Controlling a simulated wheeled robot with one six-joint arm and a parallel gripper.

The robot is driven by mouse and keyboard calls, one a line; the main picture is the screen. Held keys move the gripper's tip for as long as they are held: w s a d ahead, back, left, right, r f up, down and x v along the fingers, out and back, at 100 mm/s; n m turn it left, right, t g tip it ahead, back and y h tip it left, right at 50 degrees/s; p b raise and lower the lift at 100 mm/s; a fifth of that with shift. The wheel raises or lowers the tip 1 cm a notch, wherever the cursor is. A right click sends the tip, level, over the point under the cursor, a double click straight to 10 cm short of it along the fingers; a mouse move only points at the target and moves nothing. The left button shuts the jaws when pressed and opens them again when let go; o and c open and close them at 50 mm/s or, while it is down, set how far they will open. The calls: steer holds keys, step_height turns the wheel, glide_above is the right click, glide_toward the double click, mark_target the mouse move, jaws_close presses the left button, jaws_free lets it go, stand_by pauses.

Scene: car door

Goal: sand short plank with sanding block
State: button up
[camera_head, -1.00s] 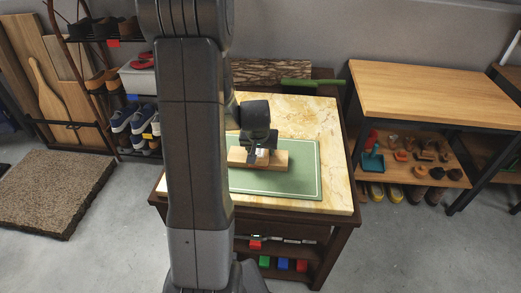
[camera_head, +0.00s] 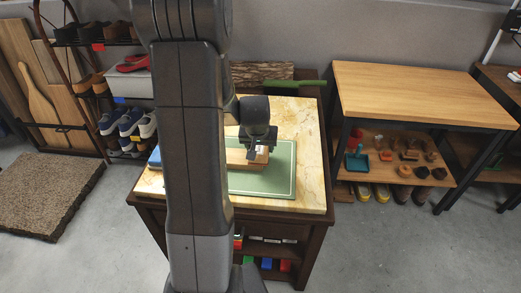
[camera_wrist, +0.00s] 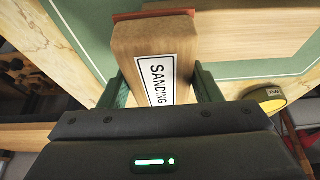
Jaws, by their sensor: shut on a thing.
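The sanding block (camera_wrist: 155,45) is a light wooden block with a white "SANDING" label and a reddish strip along its far edge. My gripper (camera_wrist: 160,84) is shut on it, with a green finger on each side. In the head view my gripper (camera_head: 258,148) is over the right end of the short plank (camera_head: 236,158). The plank lies flat on the green mat (camera_head: 280,180), its left part hidden by my arm. In the wrist view the plank (camera_wrist: 235,42) shows beside and under the block. Whether they touch is hard to tell.
The mat lies on a marble-topped table (camera_head: 311,150). A green-handled tool (camera_head: 300,83) and a rough log (camera_head: 262,72) are at its back. A blue object (camera_head: 155,157) is at its left edge. A yellow tape measure (camera_wrist: 264,97) shows in the wrist view. A wooden workbench (camera_head: 410,95) stands right.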

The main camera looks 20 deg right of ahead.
steer(key=shift+a+r, duration=0.2)
steer(key=shift+r, duration=0.45)
steer(key=shift+r+p, duration=1.8)
steer(key=shift+r, duration=0.65)
steer(key=shift+d+f, duration=0.1)
